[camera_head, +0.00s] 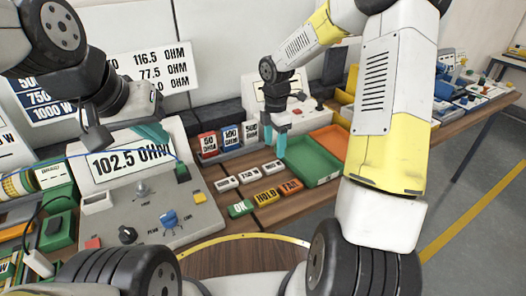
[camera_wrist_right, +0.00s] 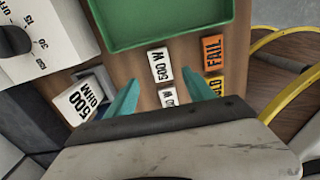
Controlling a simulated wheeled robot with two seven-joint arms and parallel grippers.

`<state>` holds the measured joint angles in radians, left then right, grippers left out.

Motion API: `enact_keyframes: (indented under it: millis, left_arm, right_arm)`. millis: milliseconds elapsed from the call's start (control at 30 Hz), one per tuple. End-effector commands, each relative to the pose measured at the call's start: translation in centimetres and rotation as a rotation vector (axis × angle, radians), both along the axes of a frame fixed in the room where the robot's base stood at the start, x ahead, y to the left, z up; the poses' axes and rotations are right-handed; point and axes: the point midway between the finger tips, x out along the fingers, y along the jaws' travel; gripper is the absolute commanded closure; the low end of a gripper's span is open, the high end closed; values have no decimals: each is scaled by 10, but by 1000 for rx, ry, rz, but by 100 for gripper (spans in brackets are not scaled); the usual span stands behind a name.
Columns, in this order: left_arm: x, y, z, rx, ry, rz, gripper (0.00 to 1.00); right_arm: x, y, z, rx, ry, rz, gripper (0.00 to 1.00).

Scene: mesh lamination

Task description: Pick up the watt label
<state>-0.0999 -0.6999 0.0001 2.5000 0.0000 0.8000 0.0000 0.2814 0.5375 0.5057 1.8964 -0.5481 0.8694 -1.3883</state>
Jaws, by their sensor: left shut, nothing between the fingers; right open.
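Three white watt labels lie in a row on the wooden table; the rightmost label (camera_head: 273,167) is nearest my right gripper (camera_head: 275,146). In the right wrist view, a white "500 W" label (camera_wrist_right: 160,65) shows between and just beyond the fingertips of that gripper (camera_wrist_right: 161,77). The gripper is open, empty and apart from the label. A second white label (camera_wrist_right: 167,97) is partly hidden lower between the fingers. My left gripper (camera_head: 182,172) is shut and empty over the grey meter panel (camera_head: 190,220) at the left.
Green OK (camera_head: 240,208), yellow HOLD (camera_head: 266,197) and orange FAIL (camera_head: 290,187) labels lie in front of the white row. A green tray (camera_head: 312,178) and an orange tray (camera_head: 333,139) stand to the right. Red, blue and dark ohm blocks, including the 500 ohm block (camera_head: 251,131), stand behind.

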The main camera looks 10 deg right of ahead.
Motion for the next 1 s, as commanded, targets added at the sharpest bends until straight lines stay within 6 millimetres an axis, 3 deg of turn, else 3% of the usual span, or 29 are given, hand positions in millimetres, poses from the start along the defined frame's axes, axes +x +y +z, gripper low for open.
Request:
enact_keyframes:
  millis: [600,867,1000]
  left_arm:
    - [0,0,0,0,0,0,100]
    - [0,0,0,0,0,0,100]
    - [0,0,0,0,0,0,100]
  right_arm:
    - [-2,1,-75,0,4,7,38]
    - [-1,1,-78,1,1,6,38]
    - [-2,1,-78,1,1,6,62]
